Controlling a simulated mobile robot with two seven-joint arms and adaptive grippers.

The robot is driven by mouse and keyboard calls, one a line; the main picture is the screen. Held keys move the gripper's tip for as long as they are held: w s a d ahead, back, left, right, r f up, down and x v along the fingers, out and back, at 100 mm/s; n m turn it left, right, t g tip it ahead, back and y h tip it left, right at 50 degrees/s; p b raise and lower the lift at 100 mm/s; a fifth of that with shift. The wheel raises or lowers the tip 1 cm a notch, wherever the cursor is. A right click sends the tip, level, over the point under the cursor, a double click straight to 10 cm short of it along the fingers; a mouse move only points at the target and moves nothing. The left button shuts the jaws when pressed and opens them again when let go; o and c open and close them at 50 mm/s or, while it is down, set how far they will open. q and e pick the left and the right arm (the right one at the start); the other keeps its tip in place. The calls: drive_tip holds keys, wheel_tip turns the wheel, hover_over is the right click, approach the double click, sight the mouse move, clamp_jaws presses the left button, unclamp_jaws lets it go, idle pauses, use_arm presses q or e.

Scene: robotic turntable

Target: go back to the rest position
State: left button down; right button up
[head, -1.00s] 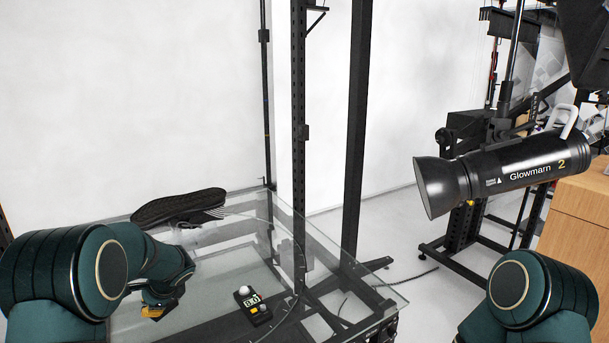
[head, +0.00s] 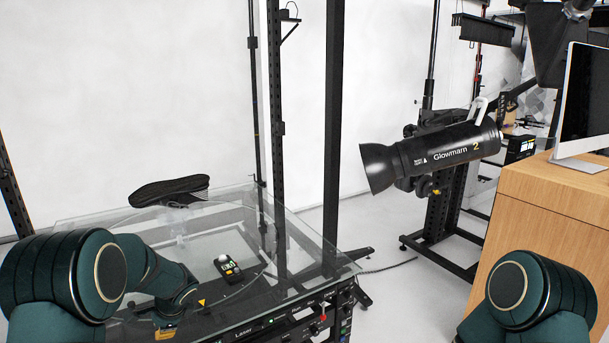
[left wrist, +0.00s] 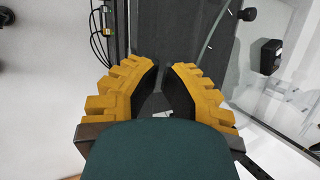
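My left gripper (head: 167,333) shows as a bit of yellow at the lower left of the head view, by the front of the glass-topped turntable table (head: 310,250). In the left wrist view its two yellow fingers (left wrist: 163,68) have dark inner pads and a narrow gap between the tips. Nothing is seen held between them. My right arm shows at the lower right of the head view, but its gripper is out of view.
A black studio lamp (head: 430,155) on a stand is at right. A dark upright post (head: 332,130) rises behind the table. Equipment panels (head: 300,325) are under the glass.

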use_arm(q)
drive_tip(key=s+d+f+n+h, duration=0.2)
drive_tip(key=s+d+f+h, duration=0.1)
drive_tip(key=d+f, duration=0.4)
drive_tip(key=s+d+f+n+h, duration=0.3)
drive_tip(key=s+d+n, duration=0.3)
drive_tip(key=s+d, duration=0.3)
drive_tip(key=s+d+f+n+h, duration=0.3)
drive_tip(key=s+d+f+n, duration=0.2)
drive_tip(key=s, duration=0.8)
drive_tip(key=d+f, duration=0.1)
drive_tip(key=d, duration=0.2)
drive_tip(key=shift+d+f+n+g, duration=0.15)
drive_tip(key=shift+d+n+g, duration=0.15)
drive_tip(key=shift+d+n, duration=0.1)
